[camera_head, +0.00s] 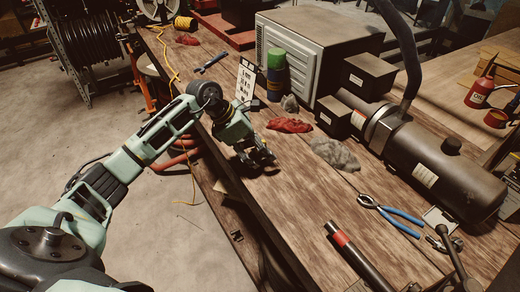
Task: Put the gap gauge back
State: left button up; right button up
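My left gripper (258,162) is low over the left part of the wooden workbench (310,200), near its front edge. Its fingers are dark and small here, so I cannot tell whether they are open or shut, or whether they hold anything. I cannot pick out the gap gauge with certainty. A small metal piece (443,243) lies at the right of the bench beside a pale flat plate (438,218), but I cannot tell what it is. My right gripper is not in view.
Blue-handled pliers (392,211), a red rag (289,125), a grey rag (334,154) and a red-banded dark bar (357,255) lie on the bench. A big dark cylinder machine (440,165), a vented box (300,60) and a green-blue can (276,75) stand behind.

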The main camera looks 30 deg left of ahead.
pick_arm(q)
jog(key=b+v, duration=0.2)
jog(key=v, duration=0.9)
jog(key=shift+r, duration=0.15)
dwell(1.0)
